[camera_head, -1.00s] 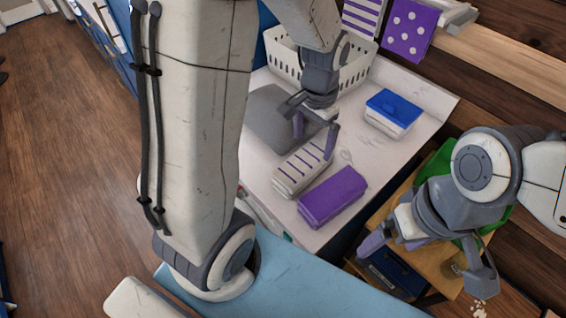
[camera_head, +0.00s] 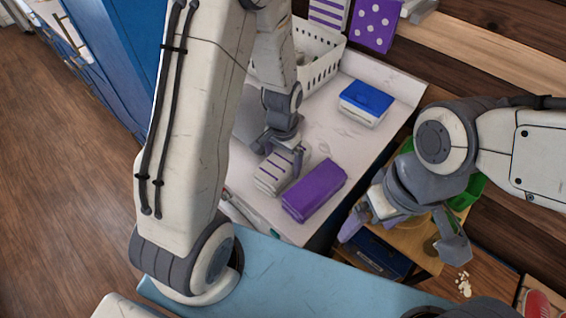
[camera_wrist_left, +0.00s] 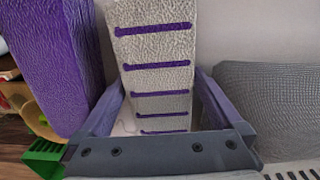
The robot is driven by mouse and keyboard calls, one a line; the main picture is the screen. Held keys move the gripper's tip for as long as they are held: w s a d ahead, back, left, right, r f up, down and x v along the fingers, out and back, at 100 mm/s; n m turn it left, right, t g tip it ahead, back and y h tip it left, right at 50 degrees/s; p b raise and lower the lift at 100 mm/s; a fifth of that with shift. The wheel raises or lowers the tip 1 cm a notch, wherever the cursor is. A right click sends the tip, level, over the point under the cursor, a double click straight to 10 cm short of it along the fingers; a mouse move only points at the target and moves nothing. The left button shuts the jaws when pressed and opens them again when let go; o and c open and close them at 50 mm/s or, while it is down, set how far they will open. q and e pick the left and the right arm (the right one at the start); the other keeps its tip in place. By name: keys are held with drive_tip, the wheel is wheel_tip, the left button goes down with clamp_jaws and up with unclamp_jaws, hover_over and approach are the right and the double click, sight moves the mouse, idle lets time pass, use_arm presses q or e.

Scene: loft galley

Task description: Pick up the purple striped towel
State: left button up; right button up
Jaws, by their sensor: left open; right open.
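The purple striped towel (camera_head: 270,176) lies folded on the pale counter, cream with purple stripes. My left gripper (camera_head: 279,152) is over its far end, pointing down, open. In the left wrist view its two purple fingers stand on either side of the striped towel (camera_wrist_left: 154,62), with nothing gripped. I cannot tell whether the fingers touch it. My right gripper (camera_head: 405,238) is open and empty, off to the right above a wooden stand.
A plain purple folded towel (camera_head: 314,190) lies close beside the striped one. A grey textured item (camera_wrist_left: 268,108) lies at right in the left wrist view.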

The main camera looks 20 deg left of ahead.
sight(283, 157)
use_arm(q)
drive_tip(key=c, duration=1.4)
drive_tip(key=shift+o, duration=0.2)
drive_tip(key=shift+r, duration=0.1)
drive_tip(key=shift+r, duration=0.45)
wheel_tip(283, 157, up, 3)
drive_tip(key=shift+w+f+b, duration=0.1)
drive_tip(key=shift+b, duration=0.35)
drive_tip(key=s+d+r, duration=0.1)
drive_tip(key=d+r, duration=0.1)
drive_tip(key=d, duration=0.1)
drive_tip(key=s+d+r+b, duration=0.1)
drive_tip(key=s+d+r, duration=0.1)
drive_tip(key=d, duration=0.2)
drive_tip(key=s+d+r, duration=0.1)
drive_tip(key=d+r, duration=0.2)
drive_tip(key=d, duration=0.1)
drive_tip(key=shift+s+r+b, duration=0.1)
drive_tip(key=shift+s+b, duration=0.05)
drive_tip(key=shift+b, duration=0.2)
